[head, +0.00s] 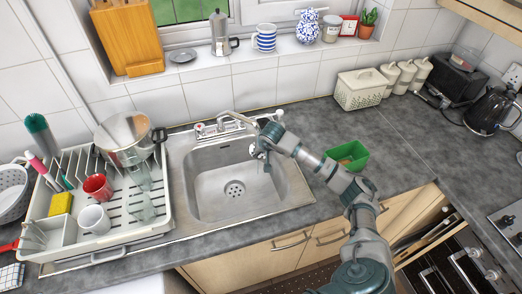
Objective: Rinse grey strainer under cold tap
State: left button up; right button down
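A light grey perforated bowl (12,188), which looks like the strainer, stands at the far left edge, partly cut off by the frame and beside the dish rack. The chrome tap (222,124) is at the back of the steel sink (232,188); a red mark shows at its left handle. I cannot make out any running water. My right gripper (260,152) is over the back right corner of the sink, close to the tap's right side. Its fingers are small and partly hidden, and I see no strainer in it. My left gripper is not in view.
The dish rack (160,222) left of the sink holds a steel pot (127,137), a red mug (97,186), a white mug (94,219) and glasses. A green tub (347,156) stands right of the sink. The right worktop (415,145) has clear room.

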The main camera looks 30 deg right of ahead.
jog(key=shift+s+d+f, duration=0.1)
jog(key=shift+d+f, duration=0.05)
jog(key=shift+d, duration=0.65)
jog(key=shift+d+f, duration=0.2)
jog(key=shift+d, duration=0.45)
jog(key=shift+a, duration=0.15)
jog(key=shift+a+r, duration=0.2)
jog(key=shift+a, duration=0.95)
jog(key=shift+a+r, duration=0.1)
jog(key=shift+a, duration=0.05)
jog(key=shift+s+d, duration=0.45)
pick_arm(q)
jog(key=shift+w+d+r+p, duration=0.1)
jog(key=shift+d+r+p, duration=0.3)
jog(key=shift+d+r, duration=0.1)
pick_arm(e)
jog(key=s+a, duration=0.1)
jog(key=s, duration=0.5)
jog(key=shift+s+f, duration=0.2)
jog(key=shift+s, duration=0.2)
